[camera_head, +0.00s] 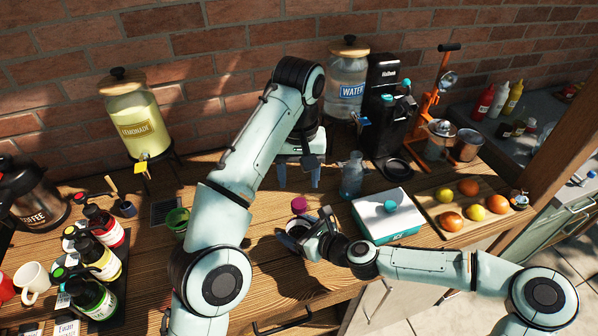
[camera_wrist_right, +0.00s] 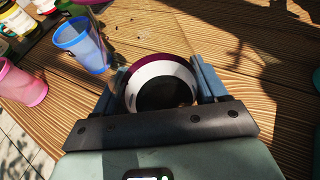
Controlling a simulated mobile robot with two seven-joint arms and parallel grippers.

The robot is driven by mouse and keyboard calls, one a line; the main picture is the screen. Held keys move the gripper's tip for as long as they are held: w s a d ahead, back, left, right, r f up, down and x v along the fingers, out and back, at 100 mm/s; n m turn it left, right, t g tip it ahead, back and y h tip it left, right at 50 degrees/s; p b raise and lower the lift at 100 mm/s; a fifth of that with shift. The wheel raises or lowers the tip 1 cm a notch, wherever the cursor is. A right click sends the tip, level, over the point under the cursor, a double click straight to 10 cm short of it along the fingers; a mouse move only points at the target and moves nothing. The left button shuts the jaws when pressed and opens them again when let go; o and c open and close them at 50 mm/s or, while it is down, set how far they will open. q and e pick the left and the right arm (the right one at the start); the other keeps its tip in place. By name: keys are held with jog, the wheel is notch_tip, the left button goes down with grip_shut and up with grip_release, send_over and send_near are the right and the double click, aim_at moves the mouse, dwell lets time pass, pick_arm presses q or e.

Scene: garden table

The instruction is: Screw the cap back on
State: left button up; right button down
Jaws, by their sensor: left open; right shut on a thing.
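My left gripper (camera_head: 299,180) is open and empty, its fingers pointing down above the table. Below it is a purple, round cap-like piece (camera_head: 299,205). A white rounded body (camera_head: 296,228) shows just below that piece, at my right gripper (camera_head: 312,240). In the right wrist view, my right gripper (camera_wrist_right: 168,85) is shut on a round thing with a purple edge, a white ring (camera_wrist_right: 163,70) and a dark middle. I cannot tell whether the purple piece is seated on the white body or only close to it.
A clear bluish bottle (camera_head: 351,176) and a teal box with a white lid (camera_head: 388,215) stand to the right. A green cup (camera_head: 177,219) is to the left. A board of fruit (camera_head: 436,222) lies farther right. The right wrist view shows a blue cup (camera_wrist_right: 82,45) and a pink cup (camera_wrist_right: 20,83).

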aim_at(299, 203)
pick_arm(q)
jog(key=n, duration=0.4)
jog(key=shift+r, duration=0.2)
jog(key=n, duration=0.4)
jog(key=shift+r, duration=0.15)
jog(key=shift+f, duration=4)
